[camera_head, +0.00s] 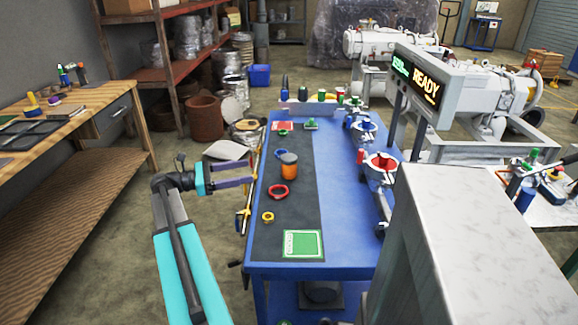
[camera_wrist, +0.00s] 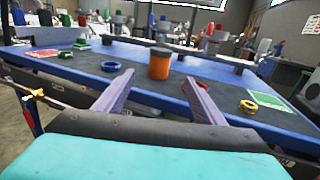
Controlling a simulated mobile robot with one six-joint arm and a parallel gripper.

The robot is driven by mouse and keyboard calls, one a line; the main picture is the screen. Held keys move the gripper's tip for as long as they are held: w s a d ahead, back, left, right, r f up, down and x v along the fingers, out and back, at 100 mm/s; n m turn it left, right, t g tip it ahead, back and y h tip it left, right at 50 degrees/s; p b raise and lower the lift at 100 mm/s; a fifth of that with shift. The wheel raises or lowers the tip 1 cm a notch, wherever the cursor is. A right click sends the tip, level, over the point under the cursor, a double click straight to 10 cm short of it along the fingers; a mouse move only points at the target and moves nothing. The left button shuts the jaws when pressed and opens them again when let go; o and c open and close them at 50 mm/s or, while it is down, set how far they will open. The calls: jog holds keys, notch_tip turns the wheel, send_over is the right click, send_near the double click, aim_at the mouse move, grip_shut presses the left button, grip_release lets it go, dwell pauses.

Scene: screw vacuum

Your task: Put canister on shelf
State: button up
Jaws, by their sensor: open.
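An orange canister with a dark grey lid (camera_head: 289,166) stands upright on the dark mat of the blue table. It also shows in the wrist view (camera_wrist: 160,64), ahead of my gripper and between the lines of its two fingers. My gripper (camera_head: 252,174) is at the table's left edge, to the left of the canister, with its purple fingers pointing at it. In the wrist view my gripper (camera_wrist: 160,88) is open and empty, with a gap to the canister. A reddish shelf rack (camera_head: 160,75) stands at the back left; which shelf the task means I cannot tell.
Red ring (camera_head: 279,192), yellow ring (camera_head: 268,217) and blue ring (camera_head: 281,153) lie near the canister. Green square (camera_head: 303,244) is at the mat's front. Valve parts (camera_head: 380,168) line the table's right side. A wooden workbench (camera_head: 70,125) stands left.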

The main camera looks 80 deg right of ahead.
send_near(289, 166)
jog(key=d, duration=0.1)
jog(key=s+d, duration=0.1)
jog(key=d+f, duration=0.1)
jog(key=shift+s+d, duration=0.15)
jog(key=shift+d, duration=0.05)
jog(key=shift+x, duration=2.6)
jog(key=c, duration=1.3)
jog(key=shift+r, duration=0.1)
